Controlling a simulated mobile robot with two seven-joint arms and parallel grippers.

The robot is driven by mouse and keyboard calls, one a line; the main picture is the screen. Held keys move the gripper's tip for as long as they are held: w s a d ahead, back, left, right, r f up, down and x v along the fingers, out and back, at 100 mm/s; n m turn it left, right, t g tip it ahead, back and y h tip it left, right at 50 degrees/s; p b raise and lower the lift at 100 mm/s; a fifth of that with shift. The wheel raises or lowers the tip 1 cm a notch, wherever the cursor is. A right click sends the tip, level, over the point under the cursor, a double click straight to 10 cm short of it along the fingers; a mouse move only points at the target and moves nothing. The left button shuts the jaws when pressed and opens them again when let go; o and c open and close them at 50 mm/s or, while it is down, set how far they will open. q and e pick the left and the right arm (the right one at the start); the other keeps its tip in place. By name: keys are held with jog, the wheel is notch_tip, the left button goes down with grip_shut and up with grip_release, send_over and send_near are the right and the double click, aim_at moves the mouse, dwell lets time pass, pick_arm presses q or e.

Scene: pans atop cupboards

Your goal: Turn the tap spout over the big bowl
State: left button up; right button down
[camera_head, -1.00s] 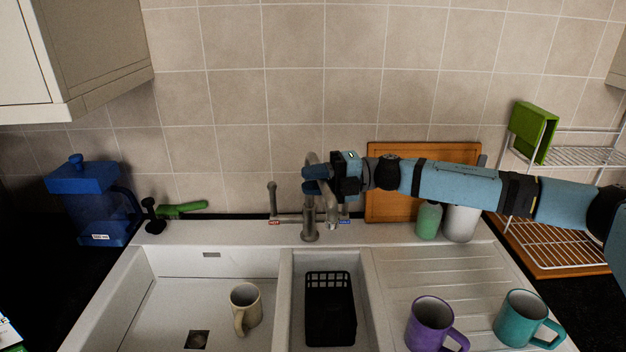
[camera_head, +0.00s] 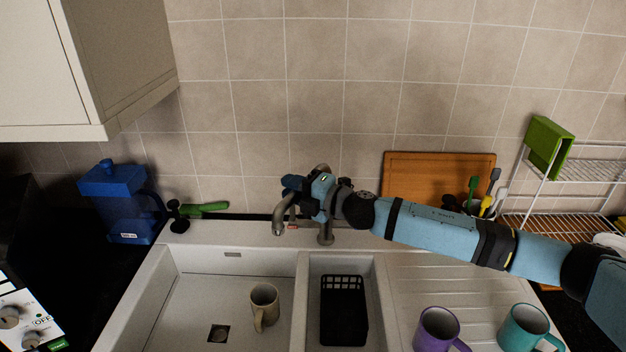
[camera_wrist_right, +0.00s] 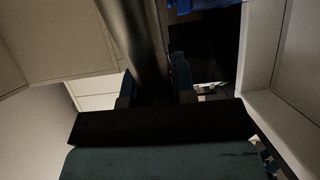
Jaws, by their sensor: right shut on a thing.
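The grey metal tap (camera_head: 325,236) stands on the back ledge of the sink. Its curved spout (camera_head: 280,222) bends to the left, and its tip shows left of the divider, at the back of the big bowl (camera_head: 190,306) in the picture. My right gripper (camera_head: 302,188) is shut on the upper part of the spout and hides some of it. In the right wrist view the spout (camera_wrist_right: 142,40) runs between the two fingers. My left gripper is not in view.
A beige mug (camera_head: 264,303) stands in the big bowl, near a square drain (camera_head: 218,334). A black basket (camera_head: 343,308) sits in the small bowl. Purple (camera_head: 437,330) and teal (camera_head: 522,328) mugs stand on the drainer. A blue jug (camera_head: 120,203) is at left.

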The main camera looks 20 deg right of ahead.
jog(key=w+m+t+h, duration=0.1)
jog(key=w+a+m+t+h, duration=0.1)
jog(key=w+h, duration=0.1)
jog(key=w+a+m+t+h+p, duration=0.1)
jog(key=m+h, duration=0.1)
jog(key=shift+w+a+t, duration=0.15)
jog(key=shift+t, duration=0.15)
jog(key=c, duration=0.9)
grip_release()
jog(key=shift+c, duration=0.2)
